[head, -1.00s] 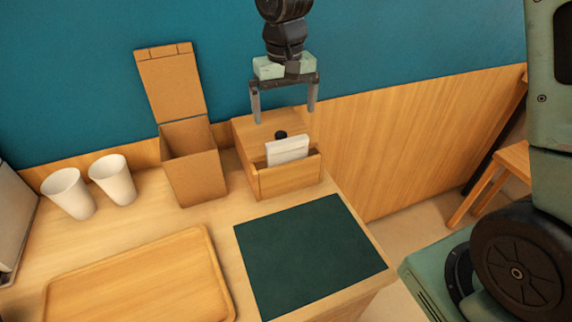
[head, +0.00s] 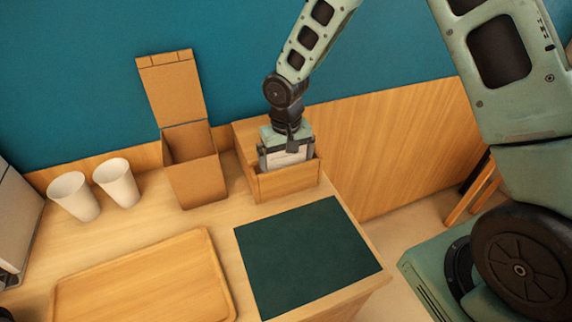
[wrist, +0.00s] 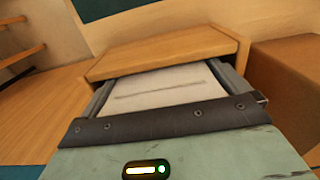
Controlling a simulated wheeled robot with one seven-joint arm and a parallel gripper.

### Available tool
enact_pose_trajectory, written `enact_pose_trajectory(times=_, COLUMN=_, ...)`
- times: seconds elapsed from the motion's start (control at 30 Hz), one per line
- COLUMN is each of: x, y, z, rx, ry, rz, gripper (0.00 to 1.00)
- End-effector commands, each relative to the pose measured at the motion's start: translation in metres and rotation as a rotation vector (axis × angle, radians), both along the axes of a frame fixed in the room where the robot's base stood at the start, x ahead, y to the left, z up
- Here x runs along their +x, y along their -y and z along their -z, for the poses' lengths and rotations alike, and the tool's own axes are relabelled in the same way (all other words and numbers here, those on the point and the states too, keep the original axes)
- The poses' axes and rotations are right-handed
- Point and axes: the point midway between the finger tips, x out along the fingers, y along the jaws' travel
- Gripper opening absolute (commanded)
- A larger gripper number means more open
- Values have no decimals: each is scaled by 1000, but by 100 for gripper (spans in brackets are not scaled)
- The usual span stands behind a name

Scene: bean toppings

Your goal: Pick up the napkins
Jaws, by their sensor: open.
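The white napkins (head: 287,158) stand in the front compartment of a wooden box (head: 287,184) at the back of the counter. My gripper (head: 287,165) points down over the box, with its fingers on either side of the napkins and reaching into the compartment. In the wrist view the napkins (wrist: 165,88) lie between the two open fingers. The fingertips are hidden inside the box. The lower part of the napkins is hidden by the box front.
An open cardboard box (head: 192,175) with its lid up stands just left of the wooden box. Two white cups (head: 117,182) stand further left. A wooden tray (head: 145,285) and a dark green mat (head: 308,255) lie in front. The blue wall is close behind.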

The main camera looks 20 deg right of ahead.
Motion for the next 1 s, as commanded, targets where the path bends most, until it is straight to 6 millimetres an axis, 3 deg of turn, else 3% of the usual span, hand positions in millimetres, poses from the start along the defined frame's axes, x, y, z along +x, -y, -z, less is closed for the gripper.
enact_pose_trajectory(times=0.27, x=0, y=0, z=3, rx=1, ry=2, rz=0, gripper=100)
enact_pose_trajectory(times=0.37, x=0, y=0, z=3, rx=1, ry=2, rz=0, gripper=73)
enact_pose_trajectory(times=0.77, x=1, y=0, z=0, rx=1, ry=3, rz=0, gripper=73)
enact_pose_trajectory(times=1.0, x=1, y=0, z=-24, rx=1, ry=6, rz=0, gripper=73)
